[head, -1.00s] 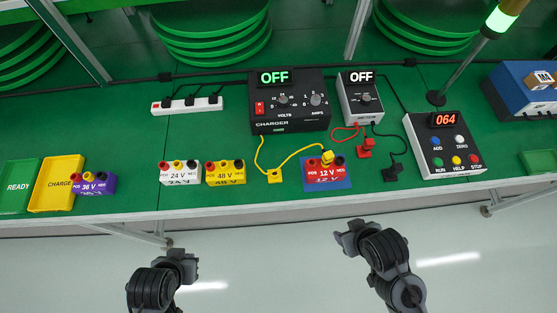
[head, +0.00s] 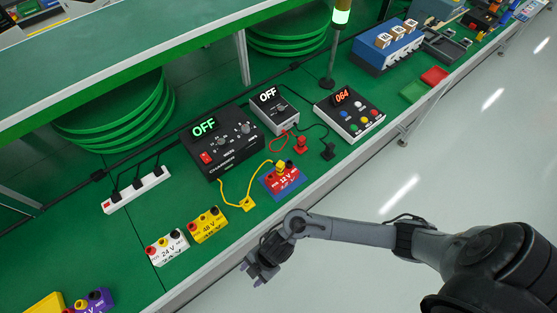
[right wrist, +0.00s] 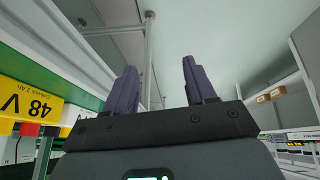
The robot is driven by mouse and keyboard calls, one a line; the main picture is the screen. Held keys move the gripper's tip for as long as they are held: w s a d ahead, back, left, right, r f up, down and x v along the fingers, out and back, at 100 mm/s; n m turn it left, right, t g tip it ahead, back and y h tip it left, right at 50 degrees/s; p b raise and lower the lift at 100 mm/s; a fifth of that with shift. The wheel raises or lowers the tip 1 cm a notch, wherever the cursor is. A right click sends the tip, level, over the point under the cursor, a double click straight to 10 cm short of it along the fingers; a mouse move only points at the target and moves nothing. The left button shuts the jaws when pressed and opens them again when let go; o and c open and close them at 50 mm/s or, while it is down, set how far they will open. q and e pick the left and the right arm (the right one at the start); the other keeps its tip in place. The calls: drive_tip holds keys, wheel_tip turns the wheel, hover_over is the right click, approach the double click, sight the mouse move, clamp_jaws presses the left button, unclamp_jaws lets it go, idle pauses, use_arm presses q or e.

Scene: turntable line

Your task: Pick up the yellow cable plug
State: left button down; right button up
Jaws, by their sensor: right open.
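Two yellow plugs end the yellow cable from the black charger (head: 222,143). One yellow cable plug (head: 247,204) lies on the green bench top beside the yellow 48 V battery. The other yellow plug (head: 281,167) sits at the red 12 V battery (head: 287,181), on a blue pad. My right gripper (head: 255,272) is in front of the bench edge, below and apart from both plugs. It is open and empty in the right wrist view (right wrist: 160,72), where no plug shows. My left gripper is out of view.
The 48 V battery (head: 207,225) and white 24 V battery (head: 166,247) stand near the bench's front edge. The 48 V battery also shows at the left of the right wrist view (right wrist: 30,103). Red (head: 300,145) and black plugs (head: 328,152) lie right of the chargers.

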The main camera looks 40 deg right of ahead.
drive_tip(key=w+d+r+n+g+h+p, duration=0.2)
drive_tip(key=w+d+r+p, duration=0.2)
drive_tip(key=d, duration=0.5)
use_arm(q)
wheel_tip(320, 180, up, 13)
drive_tip(key=p, duration=0.7)
use_arm(e)
wheel_tip(320, 180, up, 17)
drive_tip(key=t+h, duration=0.1)
drive_tip(key=h, duration=0.3)
hover_over(280, 164)
wheel_tip(280, 164, down, 4)
drive_tip(key=shift+s+r+b, duration=0.15)
drive_tip(key=shift+r+b, duration=0.1)
drive_tip(key=shift+b, duration=0.95)
drive_tip(key=shift+f+b, duration=1.3)
drive_tip(key=shift+f, duration=1.65)
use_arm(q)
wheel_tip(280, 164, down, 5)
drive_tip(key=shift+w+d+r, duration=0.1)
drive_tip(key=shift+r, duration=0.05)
use_arm(e)
drive_tip(key=shift+c, duration=0.3)
drive_tip(key=c, duration=1)
